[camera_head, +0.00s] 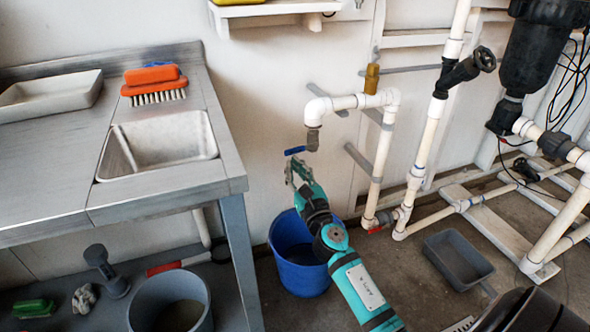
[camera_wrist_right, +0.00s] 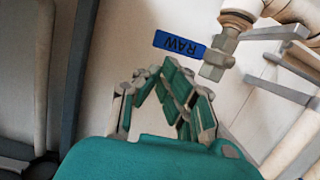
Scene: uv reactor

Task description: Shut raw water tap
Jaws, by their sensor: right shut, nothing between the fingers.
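The raw water tap (camera_head: 312,139) hangs from the elbow of a white pipe above the blue bucket. Its blue lever (camera_head: 295,151) sticks out to the left, crosswise to the downward spout. In the right wrist view the lever (camera_wrist_right: 180,46) shows the word RAW upside down, and the metal tap body (camera_wrist_right: 216,60) is at its right end. My right gripper (camera_head: 295,169) is just below the lever, shut and empty. In the right wrist view its fingertips (camera_wrist_right: 158,72) sit below the lever, with a small gap visible. My left gripper is not in view.
The blue bucket (camera_head: 298,262) stands on the floor below my right gripper. A metal sink bench (camera_head: 170,195) is on the left. White pipes (camera_head: 382,150) rise right of the tap, with a red-handled valve (camera_head: 376,229) low down. A grey tray (camera_head: 458,262) lies on the floor.

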